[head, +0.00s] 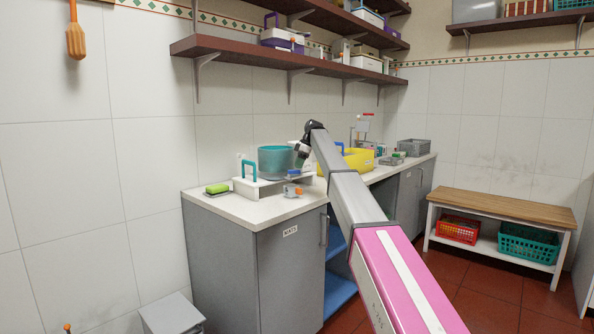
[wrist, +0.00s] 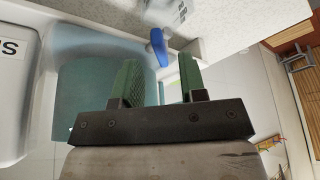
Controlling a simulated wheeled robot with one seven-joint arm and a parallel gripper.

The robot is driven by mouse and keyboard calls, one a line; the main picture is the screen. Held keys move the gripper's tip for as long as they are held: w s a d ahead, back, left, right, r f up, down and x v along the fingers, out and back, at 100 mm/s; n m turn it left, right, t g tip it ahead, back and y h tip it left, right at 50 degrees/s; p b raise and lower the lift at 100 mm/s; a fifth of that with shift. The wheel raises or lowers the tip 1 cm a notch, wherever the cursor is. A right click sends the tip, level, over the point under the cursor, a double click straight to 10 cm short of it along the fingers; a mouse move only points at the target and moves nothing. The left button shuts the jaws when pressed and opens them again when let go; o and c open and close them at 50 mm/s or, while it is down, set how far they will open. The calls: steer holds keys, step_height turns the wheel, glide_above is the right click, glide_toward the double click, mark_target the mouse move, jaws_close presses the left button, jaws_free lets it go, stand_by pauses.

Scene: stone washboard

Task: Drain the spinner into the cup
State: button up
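The spinner appears to be the teal drum (head: 275,160) on a white base (head: 255,189) with a teal handle (head: 249,170), on the counter. The drum also shows at the left in the wrist view (wrist: 85,105). A small blue lever-like part (wrist: 158,47) lies just beyond my fingertips in the wrist view. A small grey and orange item (head: 292,190), possibly the cup, stands at the counter's front edge below the drum's right side. In the head view my gripper (head: 302,157) is beside the drum's right side.
A green sponge-like block (head: 217,188) lies left of the base on the counter (head: 262,211). A yellow tub (head: 357,161) and a grey crate (head: 413,147) stand farther right. Shelves (head: 290,63) hang above. A wooden bench (head: 500,208) stands at right.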

steer(key=shift+x, duration=1.45)
jaws_close()
steer(key=shift+s, duration=0.15)
steer(key=shift+s+a+m+t+h, duration=0.1)
steer(key=shift+s+m+t, duration=0.3)
steer(key=shift+m, duration=0.8)
steer(key=shift+s+a+m+t+h, duration=0.1)
steer(key=shift+s+m+t, duration=0.3)
steer(key=shift+m, duration=0.8)
steer(key=shift+s+a+m+t+h, duration=0.1)
steer(key=shift+s+m+t, duration=0.3)
steer(key=shift+m, duration=0.8)
steer(key=shift+w, duration=0.15)
